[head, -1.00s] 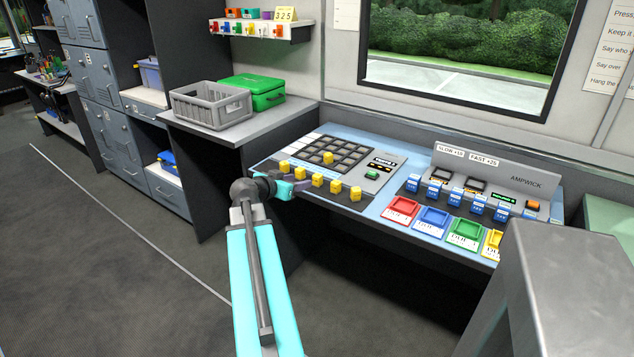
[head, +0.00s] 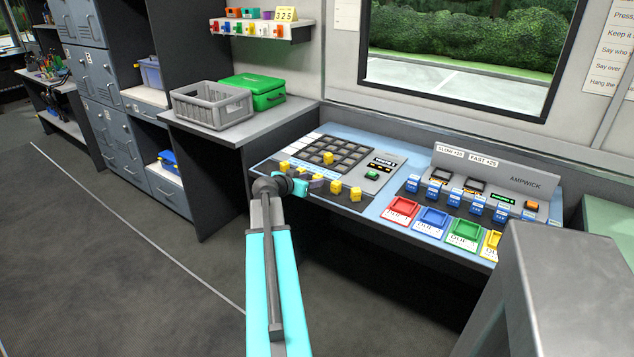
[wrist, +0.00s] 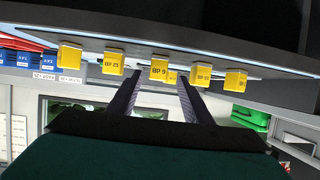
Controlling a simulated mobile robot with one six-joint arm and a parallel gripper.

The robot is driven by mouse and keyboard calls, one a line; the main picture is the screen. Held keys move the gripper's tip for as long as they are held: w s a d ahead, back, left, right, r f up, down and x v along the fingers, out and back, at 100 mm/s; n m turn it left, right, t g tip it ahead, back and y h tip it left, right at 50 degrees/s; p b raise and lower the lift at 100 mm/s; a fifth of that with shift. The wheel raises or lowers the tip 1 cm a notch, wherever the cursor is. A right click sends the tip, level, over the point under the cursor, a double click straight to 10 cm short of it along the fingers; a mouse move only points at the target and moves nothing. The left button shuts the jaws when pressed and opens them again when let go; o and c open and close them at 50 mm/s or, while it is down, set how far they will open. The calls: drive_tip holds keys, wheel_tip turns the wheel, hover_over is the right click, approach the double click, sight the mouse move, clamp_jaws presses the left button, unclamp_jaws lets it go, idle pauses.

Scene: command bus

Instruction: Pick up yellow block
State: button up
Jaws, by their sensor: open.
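Several yellow blocks stand in a row along the front edge of the console, among them a block at the right end (head: 355,194) and one next to it (head: 336,187). Another yellow block (head: 328,158) sits in the dark grid. My gripper (head: 316,182) is in front of the row and hides part of it. In the wrist view, a yellow block marked BP 9 (wrist: 159,70) shows between the tips of my open gripper (wrist: 158,80), with other yellow blocks (wrist: 113,63) to both sides. I cannot tell whether the fingers touch it.
The blue console (head: 385,205) holds a dark grid (head: 340,148), blue blocks (head: 433,190) and red (head: 401,209), blue, green and yellow trays to the right. A grey crate (head: 210,108) and a green case (head: 255,92) stand on the left counter. Open floor lies at left.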

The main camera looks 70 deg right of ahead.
sight(315, 178)
drive_tip(key=shift+p+x, duration=0.35)
drive_tip(key=shift+x, duration=0.45)
drive_tip(key=shift+p+x, duration=0.5)
drive_tip(key=shift+x, duration=1.3)
drive_tip(key=shift+s, duration=0.15)
drive_tip(key=c, duration=1.1)
drive_tip(key=shift+r, duration=0.15)
drive_tip(key=shift+c, duration=0.2)
